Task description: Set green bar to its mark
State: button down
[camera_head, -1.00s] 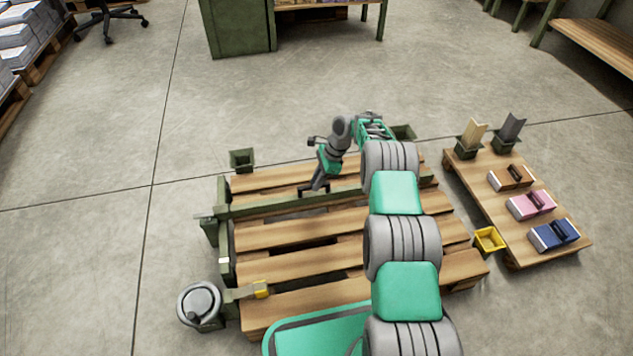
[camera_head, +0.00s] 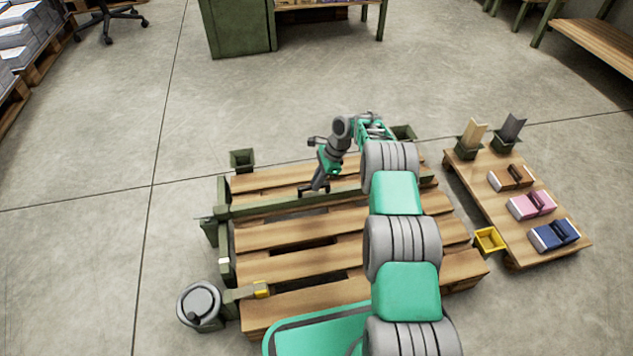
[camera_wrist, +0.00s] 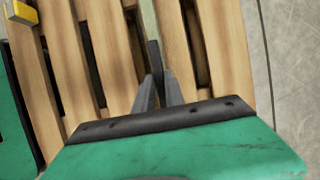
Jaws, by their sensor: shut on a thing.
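The olive-green bar (camera_head: 275,205) lies across the wooden pallet (camera_head: 300,232), from its left edge toward the right, where my arm hides part of it. My gripper (camera_head: 314,189) is shut on the bar near its middle and reaches down from above. In the wrist view, the bar (camera_wrist: 148,18) runs away from my gripper (camera_wrist: 157,88), between the fingertips and over the slats. A small white patch (camera_head: 224,261) shows on the green rail (camera_head: 226,270) along the pallet's left side. I cannot tell whether that patch is the mark.
A yellow-tipped arm (camera_head: 261,290) and a round grey canister (camera_head: 200,303) are at the front left corner. A yellow bin (camera_head: 488,240) stands to the right, next to a low table (camera_head: 490,205) with several boxes. Open floor lies left and behind.

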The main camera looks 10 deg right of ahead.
dwell(0.4)
jog(key=shift+s+r+p, duration=0.3)
jog(key=shift+s+p, duration=0.25)
jog(key=shift+p, duration=0.2)
jog(key=s+p, duration=1)
jog(key=s, duration=0.4)
jog(key=shift+f+p, duration=0.3)
jog(key=shift+p, duration=0.05)
jog(key=c, duration=1.4)
grip_release()
jog(key=p+v, duration=0.2)
jog(key=v, duration=0.5)
jog(key=shift+d+r, duration=0.2)
jog(key=shift+r, duration=0.15)
